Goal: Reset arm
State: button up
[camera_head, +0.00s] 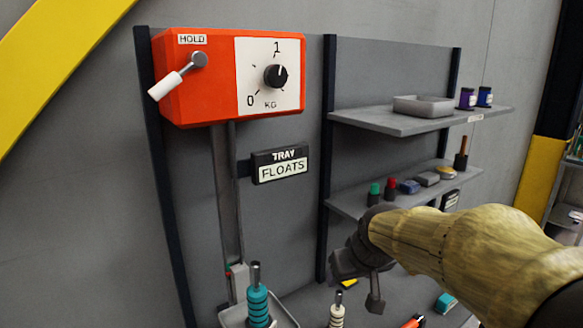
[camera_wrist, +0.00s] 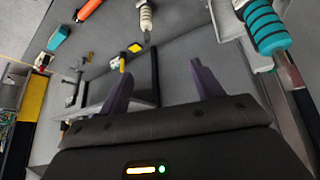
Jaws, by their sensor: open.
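My arm reaches in from the lower right of the head view, and my gripper (camera_head: 372,290) hangs in front of the panel, below the shelves. The wrist view shows its two purple fingers (camera_wrist: 160,85) spread apart with nothing between them. The orange unit (camera_head: 180,95) at the upper left of the panel has a white-handled lever (camera_head: 172,82) labelled HOLD, tilted down to the left. Its dial (camera_head: 276,76) is marked 0 to 1 KG. My gripper is well below and right of the lever, touching neither.
A tray (camera_head: 285,320) under the FLOATS sign (camera_head: 280,165) holds a teal ribbed float (camera_head: 257,303). A white float (camera_head: 336,312) stands right of it. The upper shelf (camera_head: 400,122) bears a grey bin and jars. The lower shelf (camera_head: 345,205) bears several small items near my arm.

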jog(key=s+d+f+m+g, duration=0.2)
jog(key=s+d+f+g, duration=0.1)
jog(key=s+f, duration=1.1)
notch_tip(320, 180, down, 2)
jog(key=shift+s+m+g+h, duration=0.15)
jog(key=shift+m+g+h, duration=0.15)
jog(key=shift+m+h, duration=0.1)
dwell(2.0)
